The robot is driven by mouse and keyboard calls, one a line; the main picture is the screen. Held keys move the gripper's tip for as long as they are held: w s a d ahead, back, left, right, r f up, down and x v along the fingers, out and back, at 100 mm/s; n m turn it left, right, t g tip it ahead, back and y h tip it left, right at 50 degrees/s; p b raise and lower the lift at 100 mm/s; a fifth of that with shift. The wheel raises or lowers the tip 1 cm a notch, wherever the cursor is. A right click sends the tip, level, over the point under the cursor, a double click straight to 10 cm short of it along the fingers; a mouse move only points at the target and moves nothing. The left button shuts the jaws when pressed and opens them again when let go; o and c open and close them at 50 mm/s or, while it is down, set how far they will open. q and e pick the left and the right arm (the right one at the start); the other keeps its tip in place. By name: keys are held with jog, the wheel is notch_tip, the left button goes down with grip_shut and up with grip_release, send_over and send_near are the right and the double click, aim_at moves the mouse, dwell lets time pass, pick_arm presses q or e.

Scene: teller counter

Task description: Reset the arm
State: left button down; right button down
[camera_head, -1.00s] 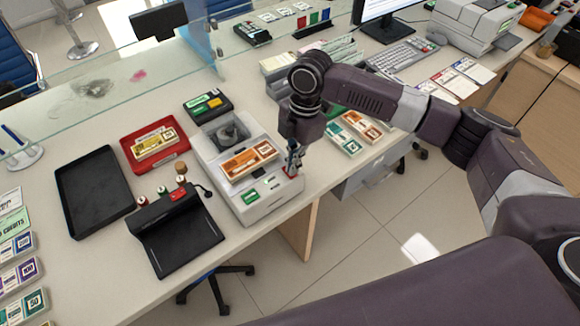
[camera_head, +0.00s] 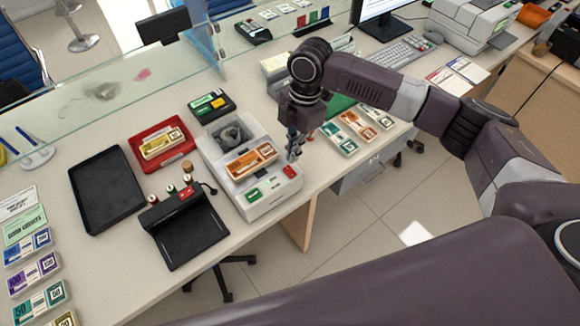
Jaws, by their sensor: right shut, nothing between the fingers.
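My right arm comes in from the right over the counter (camera_head: 270,225). My right gripper (camera_head: 293,152) points down, shut and empty, close to the right side of the grey-white machine (camera_head: 272,198). I cannot tell whether it touches the machine. An orange-and-white banknote bundle (camera_head: 252,160) lies on top of the machine, left of the gripper. My left gripper does not show.
A black tray (camera_head: 78,190), a red tray (camera_head: 172,165) with a bundle, and a black pad device (camera_head: 185,235) stand left of the machine. Several bundles (camera_head: 358,124) lie to the right. A glass screen (camera_head: 110,85) runs along the back.

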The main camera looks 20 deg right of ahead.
dwell(0.3)
jog(key=s+a+f+m+t+y, duration=0.25)
jog(key=s+a+f+m, duration=0.35)
jog(key=s+a, duration=0.5)
jog(key=s+d+f+m+t+h, duration=0.2)
jog(key=s+d+m+h, duration=0.2)
jog(key=s+d+m, duration=1.1)
notch_tip(320, 180, down, 30)
jog(key=d+f+n+g+b, duration=0.1)
jog(key=g+b, duration=0.1)
jog(key=b, duration=0.2)
jog(key=s+d+f+b, duration=0.2)
jog(key=s+d+f, duration=0.1)
jog(key=s+f, duration=1.4)
jog(key=shift+d+f+g, duration=0.2)
jog(key=shift+g, duration=0.25)
